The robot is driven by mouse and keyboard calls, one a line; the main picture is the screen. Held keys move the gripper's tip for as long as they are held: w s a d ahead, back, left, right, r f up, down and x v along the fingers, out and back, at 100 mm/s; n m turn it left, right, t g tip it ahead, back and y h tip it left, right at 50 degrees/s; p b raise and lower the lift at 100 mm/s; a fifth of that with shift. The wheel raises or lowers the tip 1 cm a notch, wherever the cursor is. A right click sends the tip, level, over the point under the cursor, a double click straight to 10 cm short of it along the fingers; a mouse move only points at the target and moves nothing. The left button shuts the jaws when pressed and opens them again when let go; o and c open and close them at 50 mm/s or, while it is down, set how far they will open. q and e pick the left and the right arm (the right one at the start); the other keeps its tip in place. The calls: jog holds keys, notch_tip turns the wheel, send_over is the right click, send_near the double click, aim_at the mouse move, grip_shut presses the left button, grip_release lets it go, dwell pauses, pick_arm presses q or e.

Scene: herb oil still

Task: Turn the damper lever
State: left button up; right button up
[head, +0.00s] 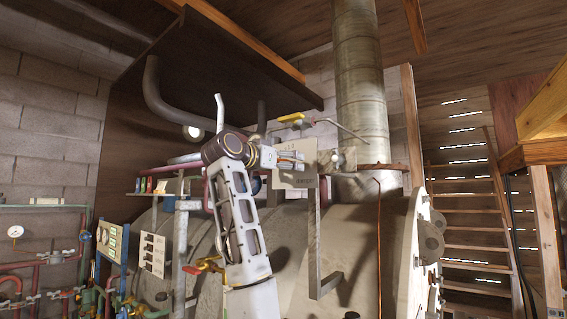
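A thin grey rod (345,128), which may be the damper lever, slants across the front of the metal flue pipe (361,80). A small red part shows near its left end, beside a yellow handle (291,117); I cannot tell how these parts join. One arm of mine, seemingly the left, rises from the bottom middle and bends right at its wrist. Its gripper (290,160) points right, below the yellow handle and left of the rod, apart from the rod. It is in front of a pale plate (296,178), and its finger gap is unclear. My other gripper is out of view.
A large grey vessel (345,225) fills the middle below the flue. A dark hood (215,65) and a bent grey pipe (155,105) hang at upper left. Gauge panels and valves stand at left. Wooden stairs (470,220) are at right.

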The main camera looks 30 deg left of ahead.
pick_arm(q)
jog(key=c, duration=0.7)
jog(key=shift+b, duration=0.3)
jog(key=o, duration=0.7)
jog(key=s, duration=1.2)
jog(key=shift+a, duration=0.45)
